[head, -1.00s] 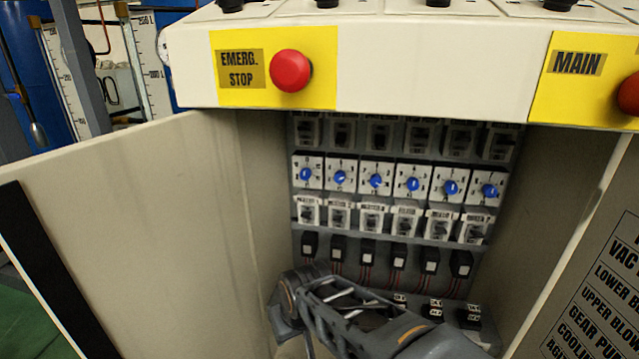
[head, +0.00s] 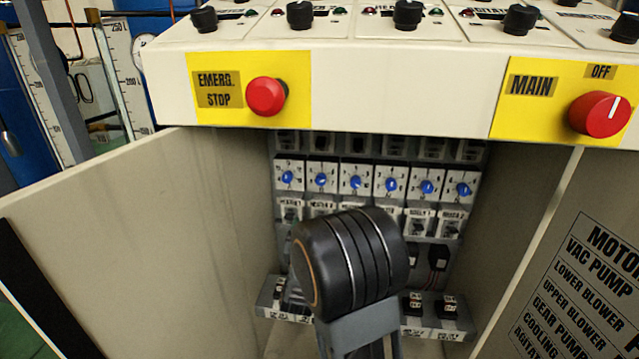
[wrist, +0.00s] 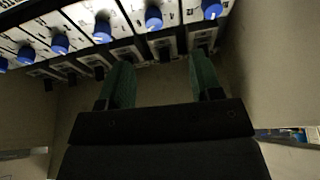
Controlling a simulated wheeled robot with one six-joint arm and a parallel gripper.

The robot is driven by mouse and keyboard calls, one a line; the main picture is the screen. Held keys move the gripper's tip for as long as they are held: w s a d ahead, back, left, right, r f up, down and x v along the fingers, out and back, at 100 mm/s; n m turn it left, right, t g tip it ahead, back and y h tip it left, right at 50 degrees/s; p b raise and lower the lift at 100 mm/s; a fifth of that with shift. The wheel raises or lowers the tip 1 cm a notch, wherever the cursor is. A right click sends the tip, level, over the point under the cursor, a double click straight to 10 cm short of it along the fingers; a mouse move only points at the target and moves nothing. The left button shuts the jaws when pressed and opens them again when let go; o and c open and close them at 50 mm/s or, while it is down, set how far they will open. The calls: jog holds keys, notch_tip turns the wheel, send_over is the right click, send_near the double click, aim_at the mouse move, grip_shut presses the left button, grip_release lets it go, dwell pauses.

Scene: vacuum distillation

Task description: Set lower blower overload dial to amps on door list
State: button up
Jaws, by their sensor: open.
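A row of several blue overload dials (head: 391,184) on white units runs across the back of the open cabinet. They also show along the top of the wrist view (wrist: 153,20). Which dial belongs to the lower blower cannot be read. The door list (head: 590,285) on the right door has a "LOWER BLOWER" line, but its amps are out of frame. My gripper (wrist: 160,75) is open and empty, with two green fingers pointing toward the units below the dials. In the head view my arm hides the gripper.
The left door (head: 130,240) stands open. Above the opening are the red emergency stop (head: 266,97) and the red main switch (head: 600,114), which points near OFF. Labelled switches (head: 420,222) and a lower terminal strip (head: 440,322) are close to my arm.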

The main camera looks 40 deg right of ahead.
aim_at(320, 183)
jog(key=shift+h, duration=0.5)
jog(key=x, duration=0.4)
jog(key=b+x, duration=0.1)
jog(key=x, duration=0.8)
jog(key=shift+s+d+r, duration=0.15)
jog(key=shift+d+r, duration=0.25)
jog(key=shift+d, duration=0.15)
jog(key=c, duration=0.9)
jog(key=shift+b, duration=0.35)
